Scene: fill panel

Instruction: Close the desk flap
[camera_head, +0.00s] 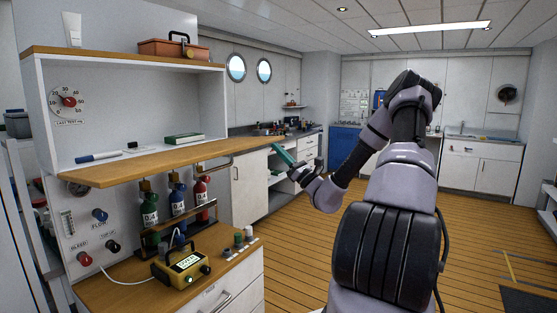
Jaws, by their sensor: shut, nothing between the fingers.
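The desk flap (130,174) is a long wooden board lying level in front of the white open cabinet (212,105), so the cabinet's inside shows. A metal handle or stay (216,166) shows under its right part.
A green book (183,139) and a blue marker (98,157) lie on the desk surface. Gas bottles (202,197) stand below the flap, with a yellow meter (181,269) on the lower counter (232,268). The wooden floor (280,250) is clear.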

